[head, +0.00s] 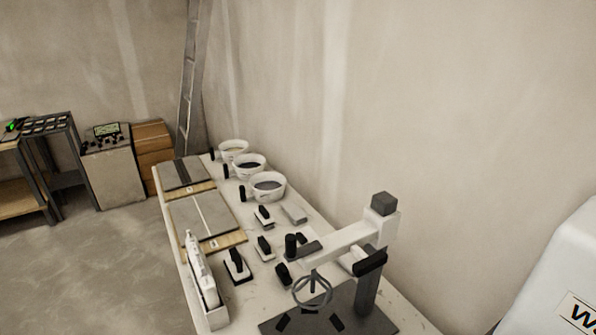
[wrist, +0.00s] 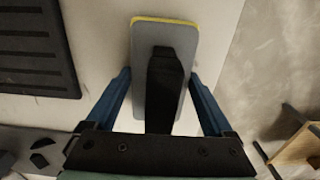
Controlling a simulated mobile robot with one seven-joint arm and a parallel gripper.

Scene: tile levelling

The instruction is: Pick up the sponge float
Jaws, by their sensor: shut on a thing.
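The sponge float (wrist: 180,42) shows in the wrist view as a grey plate with a yellow edge and a black handle. My gripper (wrist: 159,75) has one blue finger on each side of the handle and is shut on the float. The fingertips lie close to the plate's sides, and the exact contact is hard to see. The float is over a pale surface; I cannot tell whether it touches it. In the head view I cannot make out my gripper or tell which black-handled tool is this float.
In the head view the worktable holds tile boards (head: 207,217), several white buckets (head: 268,186), black-handled tools (head: 236,265) and a stand with a handwheel (head: 312,290). A wall runs along the right. In the wrist view a black ribbed tray (wrist: 38,45) lies left of the float.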

